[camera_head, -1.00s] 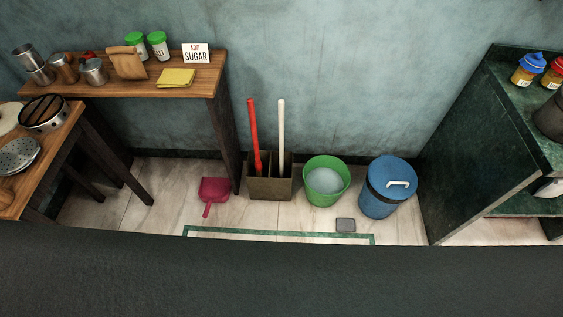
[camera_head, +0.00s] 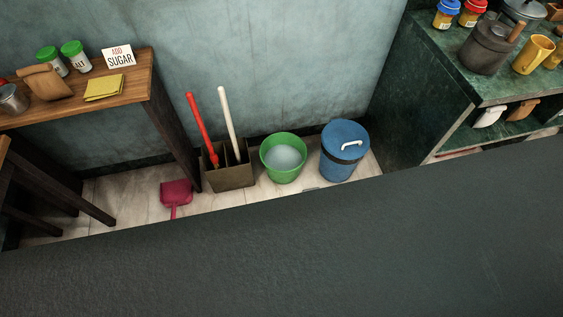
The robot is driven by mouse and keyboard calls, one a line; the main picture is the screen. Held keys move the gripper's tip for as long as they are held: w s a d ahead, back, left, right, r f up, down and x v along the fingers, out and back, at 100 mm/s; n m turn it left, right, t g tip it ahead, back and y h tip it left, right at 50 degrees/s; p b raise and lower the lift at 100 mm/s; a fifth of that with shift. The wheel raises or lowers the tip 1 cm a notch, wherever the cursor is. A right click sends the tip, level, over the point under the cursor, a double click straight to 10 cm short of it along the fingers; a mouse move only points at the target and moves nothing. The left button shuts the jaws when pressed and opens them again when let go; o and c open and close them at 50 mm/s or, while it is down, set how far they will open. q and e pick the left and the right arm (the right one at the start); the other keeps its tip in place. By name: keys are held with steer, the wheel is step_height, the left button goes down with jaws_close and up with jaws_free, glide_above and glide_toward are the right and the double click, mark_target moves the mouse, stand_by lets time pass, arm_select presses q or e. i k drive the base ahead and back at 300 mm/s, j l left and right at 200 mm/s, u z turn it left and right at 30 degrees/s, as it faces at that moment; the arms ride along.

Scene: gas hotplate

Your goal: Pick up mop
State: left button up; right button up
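Two long handles stand in a brown divided box (camera_head: 232,178) on the floor against the wall. One is a red handle (camera_head: 201,125) on the left, the other a white handle (camera_head: 228,120) on the right. Their lower ends are hidden inside the box, so I cannot tell which one is the mop. Neither of my grippers is in view.
A green bucket (camera_head: 283,160) of water and a blue lidded bin (camera_head: 344,152) stand right of the box. A red dustpan (camera_head: 176,193) lies left of it. A wooden table (camera_head: 130,92) and a green counter (camera_head: 425,75) flank the area. A dark surface (camera_head: 330,250) fills the foreground.

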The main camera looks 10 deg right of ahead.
mark_target(221, 91)
steer(key=i+l+u, duration=0.2)
steer(key=i+l, duration=0.15)
steer(key=l, duration=0.3)
steer(key=i+l+u, duration=0.15)
steer(key=l, duration=0.15)
steer(key=i+l+u, duration=0.1)
steer(key=l, duration=0.25)
steer(key=i+l+u, duration=0.1)
steer(key=l, duration=0.3)
steer(key=i+l+u, duration=0.1)
steer(key=l, duration=0.25)
steer(key=i, duration=0.1)
